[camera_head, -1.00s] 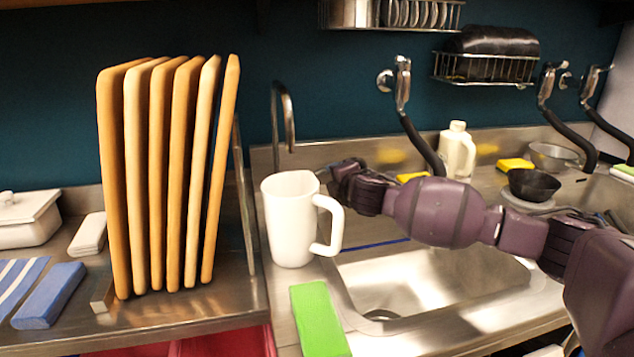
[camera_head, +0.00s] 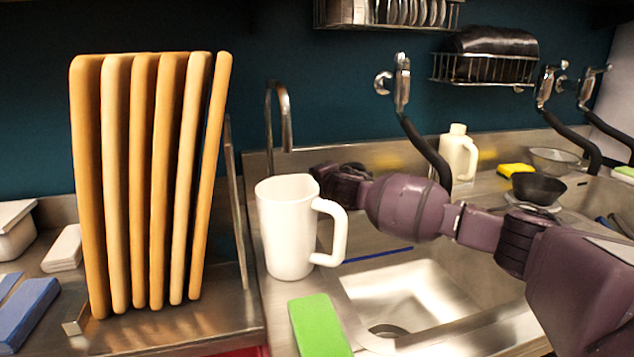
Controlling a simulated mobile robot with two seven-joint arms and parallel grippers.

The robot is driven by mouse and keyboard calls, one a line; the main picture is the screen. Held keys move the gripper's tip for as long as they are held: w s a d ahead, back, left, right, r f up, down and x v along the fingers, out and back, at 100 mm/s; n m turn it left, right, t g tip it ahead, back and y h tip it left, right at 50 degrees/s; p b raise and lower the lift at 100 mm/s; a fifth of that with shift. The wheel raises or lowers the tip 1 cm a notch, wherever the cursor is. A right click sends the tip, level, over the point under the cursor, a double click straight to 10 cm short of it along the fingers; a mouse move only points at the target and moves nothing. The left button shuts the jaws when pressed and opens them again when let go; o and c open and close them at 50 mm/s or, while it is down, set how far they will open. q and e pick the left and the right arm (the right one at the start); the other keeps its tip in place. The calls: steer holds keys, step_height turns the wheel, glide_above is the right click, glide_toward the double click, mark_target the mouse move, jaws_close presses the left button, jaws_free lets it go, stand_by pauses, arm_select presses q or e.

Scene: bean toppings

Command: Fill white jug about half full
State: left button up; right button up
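The white jug (camera_head: 286,230) stands upright on the metal counter at the left edge of the sink, with its handle facing right. I cannot see what is inside it. My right arm comes in from the right over the sink. Its gripper end (camera_head: 336,184) is behind the jug's rim and handle, partly hidden by the jug; I cannot make out its fingers or whether it touches anything. A thin curved metal tap (camera_head: 287,118) rises behind the jug. My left gripper is out of view.
A green sponge (camera_head: 319,325) lies in front of the jug. The sink basin (camera_head: 410,302) opens to its right. Wooden boards (camera_head: 142,190) stand in a rack on the left. A white bottle (camera_head: 458,155) and a black bowl (camera_head: 538,187) are behind my arm.

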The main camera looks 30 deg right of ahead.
steer(key=shift+w, duration=0.25)
steer(key=shift+c, duration=0.3)
jaws_close()
steer(key=shift+s+a+r+p, duration=0.1)
steer(key=shift+s+r+p, duration=0.2)
steer(key=shift+p, duration=0.1)
steer(key=shift+s+a+r+m+h+p, duration=0.1)
steer(key=shift+s+m+h+p, duration=0.05)
steer(key=shift+m+h+p, duration=0.3)
steer(key=shift+s+r+m+h+p, duration=0.1)
steer(key=shift+m+h+p, duration=0.1)
steer(key=shift+m+h, duration=0.25)
steer(key=shift+s+a+f+m+g+h+p, duration=0.1)
steer(key=shift+s+f+m+g+h+p, duration=0.1)
steer(key=shift+m+g+h+p, duration=0.3)
steer(key=shift+s+f+h, duration=0.15)
steer(key=shift+f+h, duration=0.1)
steer(key=shift+h, duration=0.25)
